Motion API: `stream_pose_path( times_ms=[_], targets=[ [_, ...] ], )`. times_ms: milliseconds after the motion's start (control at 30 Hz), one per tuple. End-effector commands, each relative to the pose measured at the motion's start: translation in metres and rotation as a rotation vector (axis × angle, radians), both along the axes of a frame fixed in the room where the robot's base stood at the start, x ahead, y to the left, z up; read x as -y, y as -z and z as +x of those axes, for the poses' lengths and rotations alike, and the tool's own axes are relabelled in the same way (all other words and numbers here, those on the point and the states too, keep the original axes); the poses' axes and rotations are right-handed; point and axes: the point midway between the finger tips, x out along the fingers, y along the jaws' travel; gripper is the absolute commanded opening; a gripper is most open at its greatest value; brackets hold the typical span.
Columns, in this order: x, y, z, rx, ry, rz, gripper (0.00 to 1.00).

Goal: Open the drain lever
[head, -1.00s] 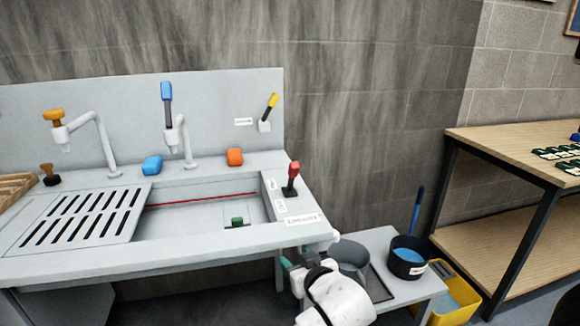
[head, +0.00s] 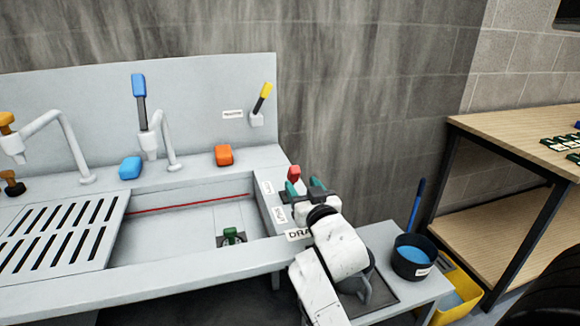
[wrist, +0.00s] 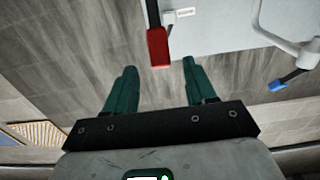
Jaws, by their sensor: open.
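The drain lever has a red handle (head: 294,173) and stands at the right end of the sink, near a label beginning "DRA" (head: 298,235). My gripper (head: 304,186) is open, with dark green fingers, just in front of and right of the red handle. Its stem is hidden behind my gripper in the head view. In the wrist view, the red handle (wrist: 158,48) lies in line with the gap between the fingertips (wrist: 159,66). I cannot tell whether it is between them. No contact shows.
The sink basin (head: 180,235) has a green piece (head: 230,235) on its floor. A blue-handled tap (head: 139,88) and a yellow-handled lever (head: 262,97) stand behind. A black bucket (head: 411,262) is on the low table at right, beside a yellow bin (head: 460,300).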

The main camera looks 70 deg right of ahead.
Motion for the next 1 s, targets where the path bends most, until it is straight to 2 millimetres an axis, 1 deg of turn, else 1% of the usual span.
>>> stream_pose_path(
  times_ms=[33, 300, 500, 700, 933, 1000],
  targets=[
    [0.007, -0.002, 0.005, 0.002, 0.001, -0.001, 0.55],
    [0.045, -0.002, 0.037, 0.001, 0.001, -0.001, 0.55],
    [0.064, -0.001, 0.054, 0.001, 0.001, -0.001, 0.55],
    [0.07, -0.001, 0.059, 0.0, 0.001, 0.0, 0.55],
    [0.07, 0.0, 0.06, 0.0, 0.0, 0.0, 0.55],
    [0.07, 0.0, 0.06, 0.0, 0.0, 0.0, 0.5]
  ],
)
